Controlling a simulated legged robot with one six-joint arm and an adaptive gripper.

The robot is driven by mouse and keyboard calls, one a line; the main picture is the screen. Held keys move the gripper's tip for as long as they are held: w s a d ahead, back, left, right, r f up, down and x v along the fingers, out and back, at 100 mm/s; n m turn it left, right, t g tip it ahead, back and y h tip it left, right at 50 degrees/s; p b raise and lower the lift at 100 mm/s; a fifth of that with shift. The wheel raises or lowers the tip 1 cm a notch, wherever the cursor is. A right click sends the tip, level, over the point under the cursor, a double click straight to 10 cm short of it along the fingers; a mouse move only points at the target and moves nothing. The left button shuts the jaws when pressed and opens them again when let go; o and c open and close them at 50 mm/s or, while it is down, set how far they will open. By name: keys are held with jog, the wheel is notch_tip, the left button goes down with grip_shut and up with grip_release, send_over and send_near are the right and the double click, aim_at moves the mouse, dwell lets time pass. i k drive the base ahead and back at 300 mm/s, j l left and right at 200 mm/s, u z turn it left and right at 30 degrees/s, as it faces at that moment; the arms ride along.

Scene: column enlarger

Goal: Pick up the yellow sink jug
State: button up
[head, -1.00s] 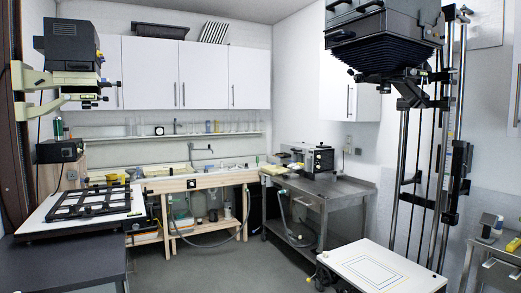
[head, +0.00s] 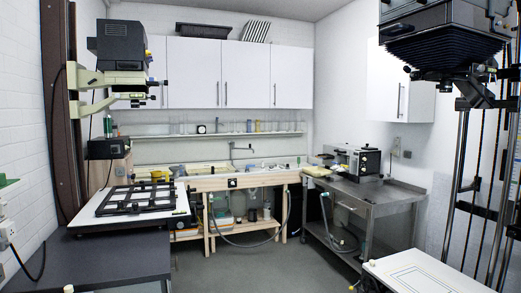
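The wooden-framed sink bench (head: 240,182) stands along the back wall. A small yellow item (head: 160,175) shows at its left end, partly hidden behind the enlarger baseboard; I cannot tell if it is the jug. A pale yellow tray-like thing (head: 207,168) lies on the sink to its right. My gripper is not in view.
A column enlarger (head: 122,55) with a white baseboard (head: 100,222) stands on the dark counter at left. A steel table (head: 375,190) is at right, and a large enlarger head (head: 445,40) at far right. Grey floor (head: 250,265) is clear in the middle.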

aim_at(155, 175)
jog(key=i+l+z, duration=0.15)
jog(key=i, duration=0.6)
jog(key=i+l+z, duration=0.1)
jog(key=i, duration=0.6)
jog(key=i+u, duration=0.2)
jog(key=i, duration=0.6)
jog(key=i+l+u, duration=0.2)
jog(key=i, duration=0.55)
jog(key=i+j+u, duration=0.15)
jog(key=i, duration=0.6)
jog(key=i+l+u, duration=0.1)
jog(key=i, duration=0.6)
jog(key=i+u, duration=0.15)
jog(key=i, duration=0.6)
jog(key=i+l+u, duration=0.1)
jog(key=i, duration=0.6)
jog(key=i+j+u, duration=0.1)
jog(key=i+u, duration=0.65)
jog(key=i, duration=0.15)
jog(key=i+l+u, duration=0.2)
jog(key=i+u, duration=0.15)
jog(key=i, duration=0.1)
